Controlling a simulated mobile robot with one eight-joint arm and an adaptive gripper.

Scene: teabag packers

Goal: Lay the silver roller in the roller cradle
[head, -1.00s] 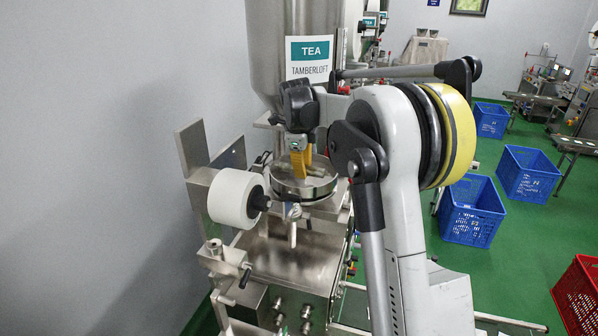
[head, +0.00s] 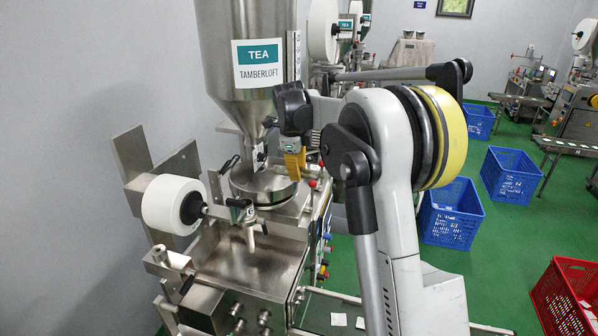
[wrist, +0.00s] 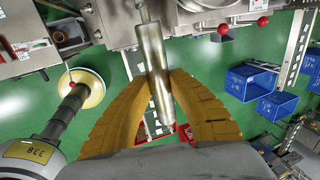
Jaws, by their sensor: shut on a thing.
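My gripper (wrist: 161,76) is shut on the silver roller (wrist: 155,60), a smooth metal cylinder held between its yellow fingers in the wrist view. One end of the roller reaches past the fingertips to the top of that view, and the other lies between the fingers. In the head view my gripper (head: 294,172) points down by the right edge of the round metal pan. I cannot make out the roller there. I cannot tell for certain which part is the roller cradle.
The tea machine has a steel hopper (head: 245,85), a round pan (head: 262,188) and a white paper reel (head: 172,204). A wall is close on the left. Blue crates (head: 449,213) and a red crate (head: 566,300) stand on the green floor (head: 480,270) to the right.

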